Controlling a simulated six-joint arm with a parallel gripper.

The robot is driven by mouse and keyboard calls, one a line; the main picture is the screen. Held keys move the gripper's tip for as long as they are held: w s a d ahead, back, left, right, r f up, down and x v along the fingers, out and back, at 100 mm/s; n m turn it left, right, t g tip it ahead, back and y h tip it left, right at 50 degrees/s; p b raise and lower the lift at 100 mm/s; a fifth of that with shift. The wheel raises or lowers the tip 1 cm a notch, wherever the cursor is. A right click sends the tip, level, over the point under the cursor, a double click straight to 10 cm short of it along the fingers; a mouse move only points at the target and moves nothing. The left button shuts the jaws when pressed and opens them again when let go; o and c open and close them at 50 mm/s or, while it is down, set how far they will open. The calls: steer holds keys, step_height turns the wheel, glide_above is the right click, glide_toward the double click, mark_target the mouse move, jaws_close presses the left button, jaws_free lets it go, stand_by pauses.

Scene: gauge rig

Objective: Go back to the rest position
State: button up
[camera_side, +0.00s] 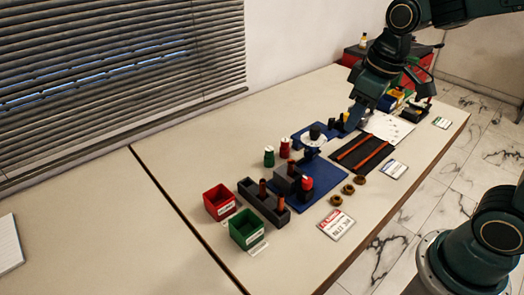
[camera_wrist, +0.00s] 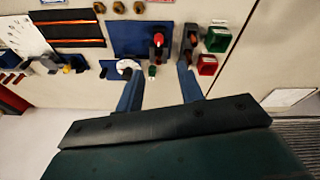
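My gripper (camera_side: 354,118) hangs from my arm above the back part of the table in the side view, fingers pointing down. In the wrist view, the two blue fingers of my gripper (camera_wrist: 160,78) stand well apart with nothing held between them. The tabletop with its parts lies beyond the fingertips, some distance off. A blue plate (camera_side: 322,195) carries a dark block and a red-topped piece (camera_side: 306,184). The red-topped piece also shows in the wrist view (camera_wrist: 158,40). How high the fingertips are above the table is hard to tell.
A red bin (camera_side: 219,202) and a green bin (camera_side: 246,229) stand beside a dark slotted block (camera_side: 264,204). Red and green spools (camera_side: 277,152), a black mat with orange strips (camera_side: 362,154) and several brown rings (camera_side: 348,189) lie nearby.

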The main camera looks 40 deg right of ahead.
steer(key=s+r+m+t, duration=0.2)
steer(key=s+r, duration=0.1)
steer(key=s, duration=0.9)
steer(key=shift+s+a+m+t, duration=0.15)
steer(key=shift+s+m+t, duration=0.05)
steer(key=shift+m+t, duration=0.2)
